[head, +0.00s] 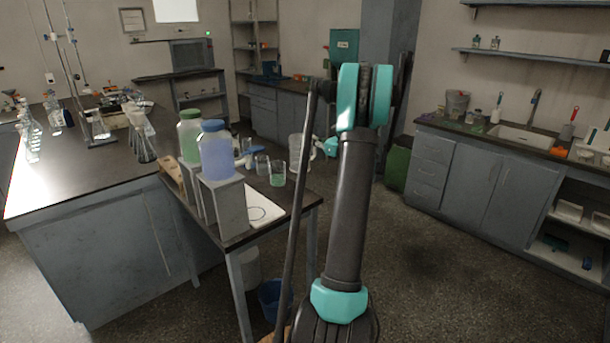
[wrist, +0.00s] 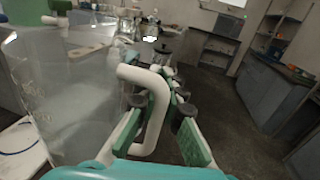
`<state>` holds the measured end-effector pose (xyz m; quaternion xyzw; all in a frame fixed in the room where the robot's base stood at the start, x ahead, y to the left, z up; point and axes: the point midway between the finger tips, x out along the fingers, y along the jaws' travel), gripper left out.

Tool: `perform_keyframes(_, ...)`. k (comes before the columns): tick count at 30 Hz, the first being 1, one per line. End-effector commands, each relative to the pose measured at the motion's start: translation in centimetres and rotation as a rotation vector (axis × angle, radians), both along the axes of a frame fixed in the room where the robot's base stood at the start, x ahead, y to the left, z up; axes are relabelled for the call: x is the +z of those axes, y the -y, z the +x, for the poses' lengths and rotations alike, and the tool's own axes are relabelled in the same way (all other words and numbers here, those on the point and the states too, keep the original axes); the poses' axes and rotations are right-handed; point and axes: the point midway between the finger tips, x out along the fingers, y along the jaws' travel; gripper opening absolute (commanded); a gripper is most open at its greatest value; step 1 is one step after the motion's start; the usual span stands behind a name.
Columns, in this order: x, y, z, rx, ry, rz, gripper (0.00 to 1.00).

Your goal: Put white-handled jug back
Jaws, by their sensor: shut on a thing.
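The white-handled jug is a clear, see-through vessel; its body (wrist: 70,95) fills the left of the wrist view. Its white handle (wrist: 158,105) lies between the fingers of my gripper (wrist: 163,112), which is shut on it. In the head view the jug (head: 299,148) is upright beyond the right end of the small side table, with my gripper (head: 328,147) at its right side, partly hidden by my arm. I cannot tell whether its base touches the tabletop.
The side table (head: 300,200) holds small beakers (head: 277,172), a white sheet (head: 262,208) and a grey stand (head: 232,205) with a blue-capped bottle (head: 216,155) and a green-capped bottle (head: 190,138). A sink counter (head: 480,150) stands right. The floor between is clear.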

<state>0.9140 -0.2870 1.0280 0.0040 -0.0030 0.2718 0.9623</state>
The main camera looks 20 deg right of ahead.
Motion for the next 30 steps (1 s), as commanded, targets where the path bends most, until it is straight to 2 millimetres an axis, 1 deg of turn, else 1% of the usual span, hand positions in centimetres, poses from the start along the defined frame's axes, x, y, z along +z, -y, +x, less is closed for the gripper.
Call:
perform_keyframes(1, -1.2, 0.1, 0.1, 0.0, 0.0, 0.001, 0.0)
perform_keyframes(6, -5.0, 0.0, 0.0, 0.0, 0.0, 0.001, 0.0)
perform_keyframes(9, -6.9, 0.0, 0.0, 0.0, 0.0, 0.001, 0.0)
perform_keyframes(12, -8.2, 0.0, 0.0, 0.0, 0.0, 0.001, 0.0)
perform_keyframes(15, -9.0, 0.0, 0.0, 0.0, 0.0, 0.001, 0.0)
perform_keyframes(20, -9.8, 0.0, 0.0, 0.0, 0.0, 0.001, 0.0)
perform_keyframes(27, -12.6, 0.0, 0.0, 0.0, 0.0, 0.001, 0.0)
perform_keyframes(30, -13.1, 0.0, 0.0, 0.0, 0.0, 0.001, 0.0)
